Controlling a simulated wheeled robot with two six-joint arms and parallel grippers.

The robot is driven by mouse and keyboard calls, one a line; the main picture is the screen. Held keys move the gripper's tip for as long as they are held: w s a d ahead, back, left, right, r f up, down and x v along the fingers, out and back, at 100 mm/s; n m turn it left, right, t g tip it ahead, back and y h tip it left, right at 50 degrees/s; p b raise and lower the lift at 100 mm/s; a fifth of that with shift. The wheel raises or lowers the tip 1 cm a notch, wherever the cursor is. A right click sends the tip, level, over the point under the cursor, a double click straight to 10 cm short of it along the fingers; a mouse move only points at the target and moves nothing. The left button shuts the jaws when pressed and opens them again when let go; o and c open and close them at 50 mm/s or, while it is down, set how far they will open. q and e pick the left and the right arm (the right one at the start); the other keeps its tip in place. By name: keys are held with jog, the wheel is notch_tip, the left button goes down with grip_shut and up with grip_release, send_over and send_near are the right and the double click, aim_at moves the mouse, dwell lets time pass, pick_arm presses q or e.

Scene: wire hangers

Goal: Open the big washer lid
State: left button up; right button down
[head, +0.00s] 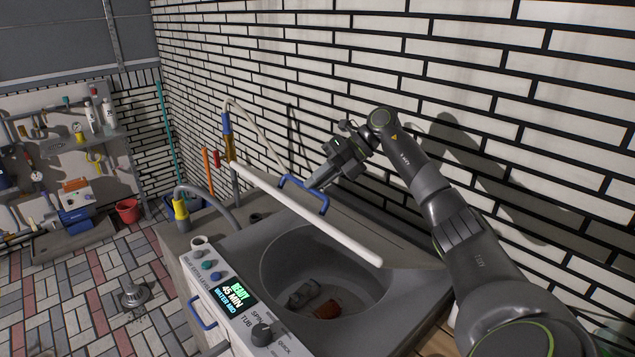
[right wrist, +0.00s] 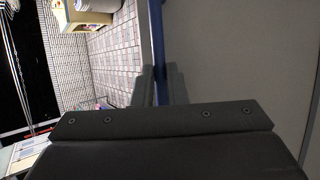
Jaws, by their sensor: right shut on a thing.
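The big washer (head: 250,240) stands below me with its lid (head: 365,228) raised at a tilt. The lid's white front edge (head: 310,215) runs diagonally above the tub opening. A blue handle (head: 323,203) is on the lid. My right gripper (head: 316,184) is shut on this handle. In the right wrist view, the blue handle (right wrist: 157,40) runs between the fingers (right wrist: 160,85), beside the lid's grey panel (right wrist: 235,50). The round tub (head: 280,260) is partly visible under the lid. My left gripper is not in view.
A control panel (head: 235,290) with knobs and a lit display is on the washer's front. A grey hose (head: 208,197) and a brick wall (head: 450,60) are close behind. Clothes (head: 328,309) lie in the tub. A red bucket (head: 127,211) stands far left.

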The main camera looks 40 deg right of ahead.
jog(key=c, duration=1.5)
grip_release()
jog(key=shift+o, duration=0.2)
jog(key=b+v, duration=0.1)
jog(key=v, duration=1.6)
jog(key=shift+d, duration=0.25)
